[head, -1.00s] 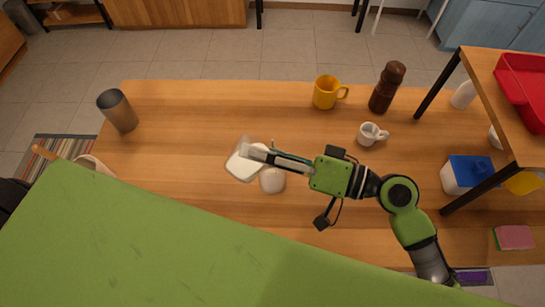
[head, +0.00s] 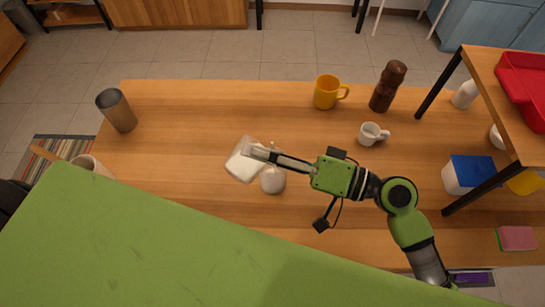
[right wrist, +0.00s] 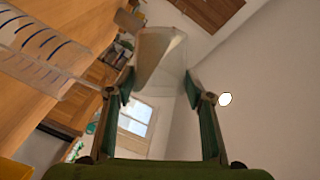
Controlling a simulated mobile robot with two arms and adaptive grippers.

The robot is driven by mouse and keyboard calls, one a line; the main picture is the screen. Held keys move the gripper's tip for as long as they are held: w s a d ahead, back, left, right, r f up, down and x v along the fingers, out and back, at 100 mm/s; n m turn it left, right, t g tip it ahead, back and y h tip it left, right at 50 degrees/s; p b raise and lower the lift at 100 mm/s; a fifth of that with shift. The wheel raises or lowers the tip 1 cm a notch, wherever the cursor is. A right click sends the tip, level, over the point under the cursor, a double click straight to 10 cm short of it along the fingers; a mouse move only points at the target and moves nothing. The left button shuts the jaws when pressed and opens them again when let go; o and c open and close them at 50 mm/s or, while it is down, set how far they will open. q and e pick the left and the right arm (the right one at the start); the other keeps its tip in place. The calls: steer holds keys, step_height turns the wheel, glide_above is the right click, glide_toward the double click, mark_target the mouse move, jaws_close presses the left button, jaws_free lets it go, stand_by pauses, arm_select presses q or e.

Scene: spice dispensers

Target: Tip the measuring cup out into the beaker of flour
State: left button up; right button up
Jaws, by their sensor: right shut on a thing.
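My right gripper (head: 251,151) is shut on a clear cup (head: 240,163) with white showing in it, which I take as the measuring cup. The cup looks tilted. In the right wrist view the cup (right wrist: 160,58) sits between the fingertips, with a tan wedge inside. The beaker of flour (head: 272,181) stands on the table just below and right of the cup, looking white. A clear wall with blue graduation marks, likely the beaker (right wrist: 35,48), shows at the left of the wrist view. Whether the cup's mouth is over the beaker I cannot tell. My left gripper is not in view.
A yellow mug (head: 325,92), a brown bottle (head: 388,88) and a small white cup (head: 370,134) stand at the back right of the table. A grey tumbler (head: 118,112) is at the left. A shelf (head: 490,75) rises at the right. The table's middle back is clear.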

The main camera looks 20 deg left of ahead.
steer(key=shift+f, duration=0.15)
stand_by(0.3)
steer(key=shift+w+d+m+y, duration=0.15)
steer(key=shift+m+y, duration=0.35)
steer(key=shift+m, duration=0.5)
stand_by(0.8)
steer(key=shift+w+d+r+m+y+b, duration=0.25)
steer(key=shift+w+d+m+y+b, duration=0.05)
steer(key=shift+w+m+b, duration=0.45)
stand_by(1.0)
steer(key=shift+w+d+f+m+t+y+b, duration=0.1)
steer(key=shift+f+m+t+y+b, duration=0.25)
steer(key=shift+f+m+b, duration=0.5)
stand_by(0.7)
steer(key=shift+w+r+m+b, duration=0.15)
steer(key=shift+r+m+b, duration=0.1)
steer(key=shift+m+b, duration=0.35)
stand_by(0.3)
